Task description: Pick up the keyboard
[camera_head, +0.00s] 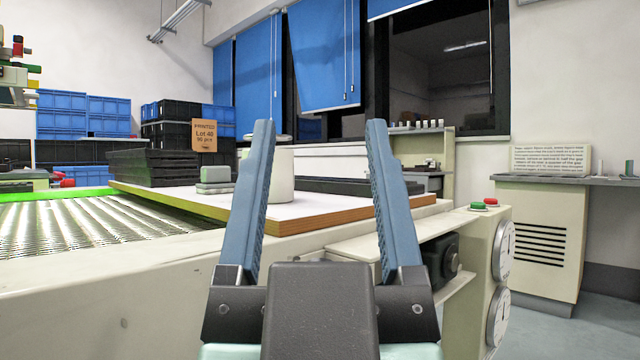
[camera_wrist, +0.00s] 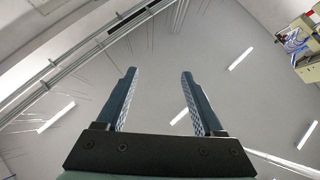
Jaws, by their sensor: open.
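My gripper (camera_head: 320,122) points upward in the middle of the head view, its two blue-grey fingers spread wide with nothing between them. The wrist view shows the same open gripper (camera_wrist: 158,72) against the ceiling. I cannot make out a keyboard for certain. A stack of flat black pieces (camera_head: 155,167) lies on the white-topped board at the left. A low flat black thing (camera_head: 346,187) lies farther back on the board, partly hidden behind the right finger. Neither shows clear keys. Both stand beyond the gripper, apart from it.
The board (camera_head: 300,219) has a wooden edge and adjoins a metal roller conveyor (camera_head: 85,226). A white cylinder (camera_head: 281,184) and grey-green blocks (camera_head: 215,180) stand on it. A machine with gauges (camera_head: 500,250) and red and green buttons is at the right. Crates (camera_head: 188,125) are behind.

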